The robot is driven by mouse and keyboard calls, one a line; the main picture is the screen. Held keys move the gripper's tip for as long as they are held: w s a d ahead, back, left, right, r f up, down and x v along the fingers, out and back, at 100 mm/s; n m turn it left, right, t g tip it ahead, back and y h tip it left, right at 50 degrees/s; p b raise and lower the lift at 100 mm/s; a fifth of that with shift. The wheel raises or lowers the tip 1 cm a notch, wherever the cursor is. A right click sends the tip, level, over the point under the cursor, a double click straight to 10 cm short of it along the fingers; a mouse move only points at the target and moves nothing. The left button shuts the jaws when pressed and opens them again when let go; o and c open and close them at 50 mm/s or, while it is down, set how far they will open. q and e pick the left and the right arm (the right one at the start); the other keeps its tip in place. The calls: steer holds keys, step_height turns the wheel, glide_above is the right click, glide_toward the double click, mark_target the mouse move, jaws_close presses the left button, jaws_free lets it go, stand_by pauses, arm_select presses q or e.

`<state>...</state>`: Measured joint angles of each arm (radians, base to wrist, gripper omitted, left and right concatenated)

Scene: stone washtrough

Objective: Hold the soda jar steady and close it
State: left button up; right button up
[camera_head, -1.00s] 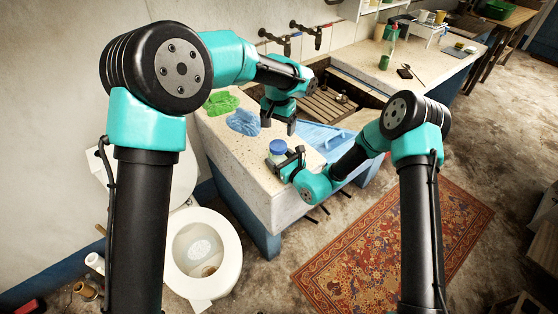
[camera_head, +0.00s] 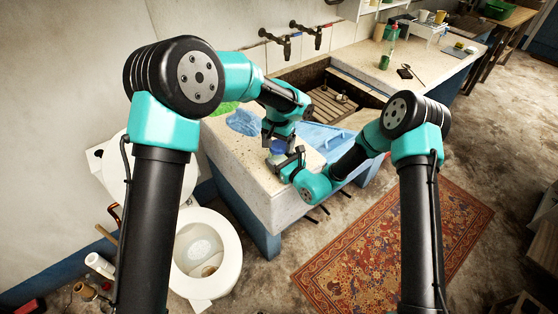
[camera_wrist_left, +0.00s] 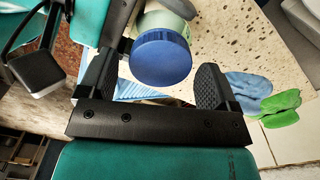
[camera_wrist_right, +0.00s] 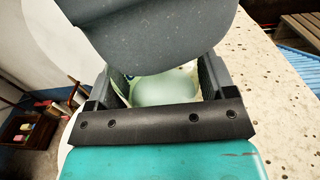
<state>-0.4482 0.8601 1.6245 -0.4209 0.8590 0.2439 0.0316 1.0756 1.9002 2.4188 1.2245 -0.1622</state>
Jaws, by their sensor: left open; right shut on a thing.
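The soda jar is a pale green, see-through jar (camera_wrist_right: 165,92) near the front corner of the stone counter. Its blue lid (camera_wrist_left: 161,57) sits on its top; I cannot tell how tight it is. My right gripper (camera_wrist_right: 162,80) is shut on the jar's body from the side. My left gripper (camera_wrist_left: 157,70) is open above the jar, its fingers on either side of the lid with a visible gap. In the head view the lid (camera_head: 279,147) is partly hidden by my left gripper (camera_head: 280,137). A dark grey part of my left gripper covers the jar's top in the right wrist view.
A blue ribbed board (camera_head: 322,137) lies to the right. The sink (camera_head: 335,92) is behind. A toilet (camera_head: 232,250) stands below on the left.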

arm_select(q)
steer(key=shift+f, duration=0.35)
steer(key=shift+c, duration=0.3)
steer(key=c, duration=0.9)
steer(key=o, duration=1.1)
steer(key=shift+r, duration=0.1)
step_height(320, 180, up, 12)
